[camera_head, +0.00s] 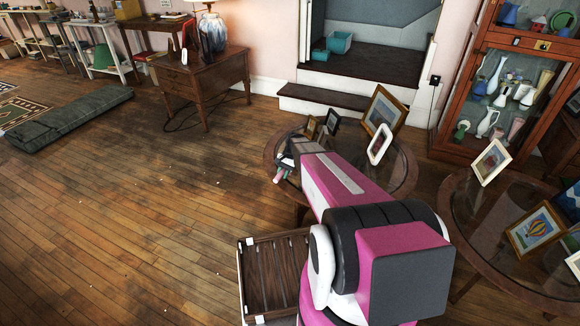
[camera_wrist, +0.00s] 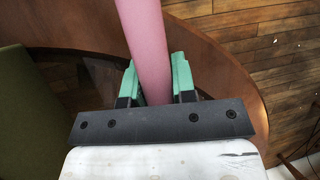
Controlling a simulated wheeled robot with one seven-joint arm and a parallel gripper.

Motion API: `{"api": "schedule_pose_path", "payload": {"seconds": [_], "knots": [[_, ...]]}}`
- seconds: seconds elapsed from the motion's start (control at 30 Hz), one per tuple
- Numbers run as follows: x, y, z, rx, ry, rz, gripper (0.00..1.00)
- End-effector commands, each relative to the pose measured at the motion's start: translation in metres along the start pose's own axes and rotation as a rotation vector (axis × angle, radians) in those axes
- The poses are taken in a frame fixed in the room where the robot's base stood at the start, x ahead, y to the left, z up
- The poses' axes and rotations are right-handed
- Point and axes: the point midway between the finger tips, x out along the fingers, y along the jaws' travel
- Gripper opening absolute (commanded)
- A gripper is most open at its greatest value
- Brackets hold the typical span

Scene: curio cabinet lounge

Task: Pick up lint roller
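A pink cylinder, which looks like part of the lint roller (camera_wrist: 148,50), lies between the two green fingertips of my gripper (camera_wrist: 156,82) in the wrist view. Both fingers appear to touch its sides, so my gripper looks shut on it. It runs out of the top of the picture, and its lower end is hidden by the dark gripper bar. In the head view my gripper (camera_head: 284,170) is small, at the left rim of the round glass table (camera_head: 403,178), with a bit of pink beside its green fingers. My arm hides part of that table.
Picture frames (camera_head: 385,110) stand on the glass table close to my arm. A second round table (camera_head: 462,228) with more frames is at right. A slatted wooden crate (camera_head: 272,275) is low in front.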

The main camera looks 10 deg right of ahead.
Motion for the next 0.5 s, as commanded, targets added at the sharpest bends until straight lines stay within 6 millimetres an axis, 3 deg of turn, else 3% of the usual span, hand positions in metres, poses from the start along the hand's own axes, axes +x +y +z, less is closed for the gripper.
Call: {"api": "schedule_pose_path", "payload": {"seconds": [0.33,0.5], "knots": [[-0.003,-0.001,0.002,0.000,0.000,0.000,0.00],[-0.017,-0.003,0.008,-0.001,0.001,-0.001,0.00]]}}
